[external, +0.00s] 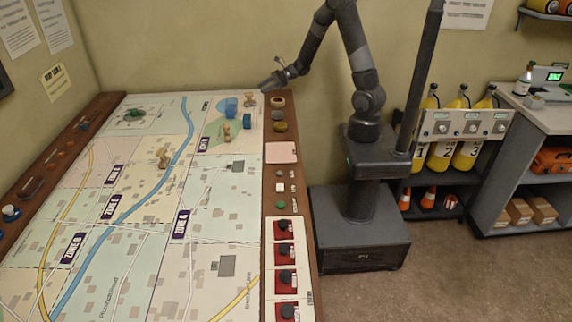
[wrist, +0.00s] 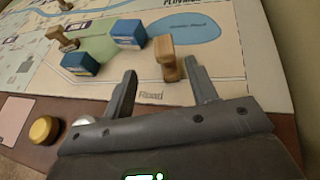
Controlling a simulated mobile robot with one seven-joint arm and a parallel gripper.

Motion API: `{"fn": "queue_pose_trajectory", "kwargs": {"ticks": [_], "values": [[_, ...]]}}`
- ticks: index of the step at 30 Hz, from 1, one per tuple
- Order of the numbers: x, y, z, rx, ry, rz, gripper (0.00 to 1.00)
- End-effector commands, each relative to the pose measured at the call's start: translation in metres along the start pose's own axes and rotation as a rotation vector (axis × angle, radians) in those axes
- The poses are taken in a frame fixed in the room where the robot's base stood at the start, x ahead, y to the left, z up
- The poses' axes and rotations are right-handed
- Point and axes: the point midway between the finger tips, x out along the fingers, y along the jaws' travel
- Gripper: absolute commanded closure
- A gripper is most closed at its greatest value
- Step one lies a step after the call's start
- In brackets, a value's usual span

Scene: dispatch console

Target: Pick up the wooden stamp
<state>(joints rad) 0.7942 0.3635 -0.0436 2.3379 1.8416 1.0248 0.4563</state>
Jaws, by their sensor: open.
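A wooden stamp (wrist: 168,58) stands upright on the map near its far right corner. It also shows in the external view (external: 250,99), just left of my gripper (external: 268,86). In the wrist view my gripper (wrist: 161,70) is open and empty. The stamp appears between and beyond its fingertips; whether it is inside their reach I cannot tell. Another small wooden piece (wrist: 62,38) stands farther left, and one more (external: 163,157) stands near the map's middle.
Two blue blocks, one (wrist: 128,33) and another (wrist: 80,63), stand left of the stamp. A yellow-brown knob (wrist: 45,130) and a silver knob (wrist: 83,121) sit on the table's wooden border (external: 270,180). The printed lake (wrist: 190,27) behind the stamp is clear.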

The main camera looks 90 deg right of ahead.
Motion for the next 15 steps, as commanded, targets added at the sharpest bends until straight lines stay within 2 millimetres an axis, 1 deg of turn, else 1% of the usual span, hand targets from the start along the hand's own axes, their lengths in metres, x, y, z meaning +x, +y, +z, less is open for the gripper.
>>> {"fn": "queue_pose_trajectory", "kwargs": {"ticks": [2,9,12,15], "values": [[0.006,-0.004,-0.003,0.017,-0.002,-0.010,0.47],[0.043,-0.004,-0.003,0.017,-0.003,-0.009,0.47],[0.052,-0.004,-0.003,0.016,-0.002,-0.010,0.47],[0.057,-0.004,-0.003,0.016,-0.002,-0.011,0.47]]}}
